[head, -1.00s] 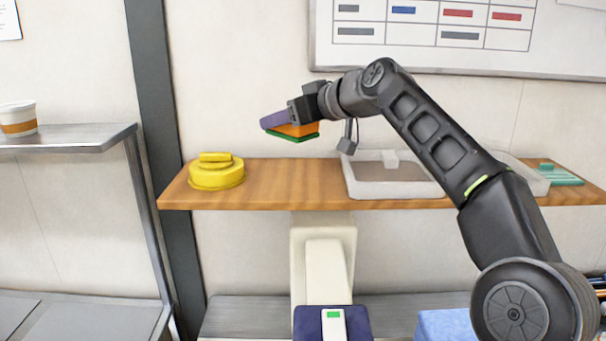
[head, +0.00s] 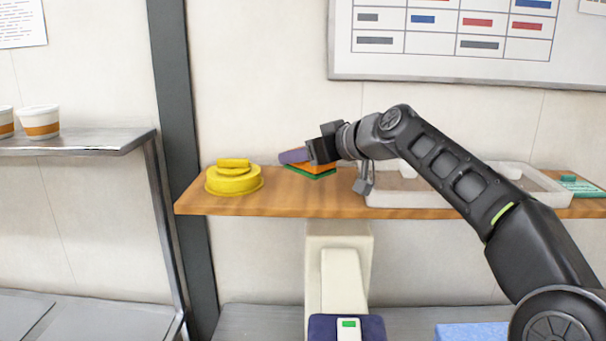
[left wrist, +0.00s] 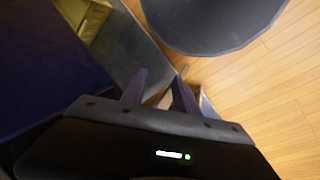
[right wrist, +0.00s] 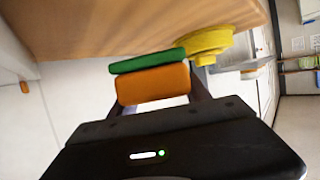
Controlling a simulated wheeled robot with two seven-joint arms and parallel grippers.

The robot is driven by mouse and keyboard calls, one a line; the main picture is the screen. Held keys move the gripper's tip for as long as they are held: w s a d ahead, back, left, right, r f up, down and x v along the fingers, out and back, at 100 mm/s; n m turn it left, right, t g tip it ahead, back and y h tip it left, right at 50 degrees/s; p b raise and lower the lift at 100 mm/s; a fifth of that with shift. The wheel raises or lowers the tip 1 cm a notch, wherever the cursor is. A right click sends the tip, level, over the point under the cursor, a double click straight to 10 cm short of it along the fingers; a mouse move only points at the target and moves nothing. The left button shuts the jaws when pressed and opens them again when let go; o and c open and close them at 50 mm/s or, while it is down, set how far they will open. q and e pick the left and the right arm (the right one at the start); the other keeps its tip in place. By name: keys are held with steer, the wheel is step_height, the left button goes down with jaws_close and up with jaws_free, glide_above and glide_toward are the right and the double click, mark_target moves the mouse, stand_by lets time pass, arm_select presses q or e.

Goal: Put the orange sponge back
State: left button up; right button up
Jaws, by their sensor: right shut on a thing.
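The orange sponge (head: 318,168) has a green layer on its underside. My right gripper (head: 308,158) is shut on it over the wooden shelf (head: 255,205), between a yellow stacked object and a clear tray. In the right wrist view the orange sponge (right wrist: 153,84) sits between the fingers, its green side facing the shelf wood (right wrist: 110,25). I cannot tell whether the green side touches the shelf. My left gripper (left wrist: 160,88) shows only in the left wrist view, with its fingers apart and nothing clearly between them.
The yellow stacked object (head: 234,181) stands left of the sponge. The clear tray (head: 410,200) is to the right, partly behind my arm. A green item (head: 580,187) lies at the far right. Bare shelf lies in front of the sponge.

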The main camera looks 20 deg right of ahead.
mark_target(327, 168)
steer(key=shift+f+b, duration=0.3)
steer(key=shift+f, duration=1.85)
steer(key=shift+f, duration=0.1)
steer(key=o, duration=1.5)
steer(key=b+v, duration=0.4)
steer(key=v, duration=0.7)
steer(key=shift+s+d+r, duration=0.15)
steer(key=shift+s+r, duration=0.15)
steer(key=shift+s, duration=0.2)
